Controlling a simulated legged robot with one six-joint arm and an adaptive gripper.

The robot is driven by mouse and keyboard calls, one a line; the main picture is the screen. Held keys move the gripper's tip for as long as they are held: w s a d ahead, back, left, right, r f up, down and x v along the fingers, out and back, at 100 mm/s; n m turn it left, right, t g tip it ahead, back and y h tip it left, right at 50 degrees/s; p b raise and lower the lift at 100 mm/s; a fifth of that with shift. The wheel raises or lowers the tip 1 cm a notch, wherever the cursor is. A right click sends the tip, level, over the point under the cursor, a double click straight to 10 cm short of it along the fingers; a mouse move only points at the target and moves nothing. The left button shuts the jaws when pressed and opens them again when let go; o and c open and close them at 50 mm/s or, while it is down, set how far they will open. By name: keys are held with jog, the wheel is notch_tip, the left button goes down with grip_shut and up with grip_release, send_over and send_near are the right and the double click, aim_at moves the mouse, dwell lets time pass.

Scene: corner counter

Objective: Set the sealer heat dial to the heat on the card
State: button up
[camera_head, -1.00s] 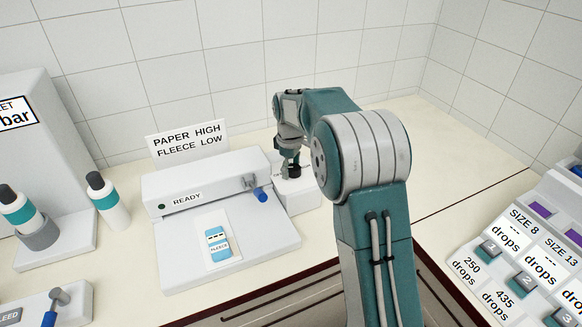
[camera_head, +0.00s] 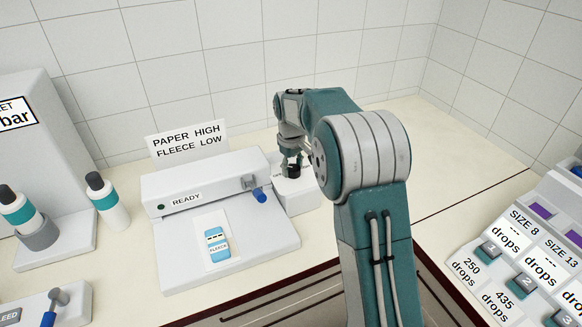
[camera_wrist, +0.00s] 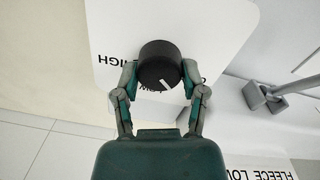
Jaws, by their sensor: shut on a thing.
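The black heat dial (camera_wrist: 157,62) sits on a white control box (camera_head: 303,199) at the right of the sealer (camera_head: 228,247). My gripper (camera_wrist: 158,74) is shut on the dial, one finger each side. The dial's white pointer line points to the lower right in the wrist view, towards a label mostly hidden by the right finger. HIGH shows partly at the left of the dial. The card (camera_head: 187,141) reads PAPER HIGH, FLEECE LOW. A blue and white packet (camera_head: 217,244) marked FLEECE lies on the sealer, which shows READY.
A lever with a blue handle (camera_head: 260,194) stands close left of my gripper. Bottles (camera_head: 107,202) and a grey machine (camera_head: 40,130) are at the left. A panel with numbered buttons (camera_head: 522,283) is at the right. The counter behind my arm is mostly clear.

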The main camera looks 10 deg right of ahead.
jog(key=m, duration=0.4)
jog(key=shift+s+d+f+m, duration=0.1)
jog(key=shift+s+f+m, duration=0.05)
jog(key=shift+m, duration=0.15)
jog(key=m, duration=0.4)
jog(key=shift+m+g, duration=0.3)
jog(key=shift+m, duration=0.1)
jog(key=o, duration=1.1)
jog(key=shift+o, duration=0.2)
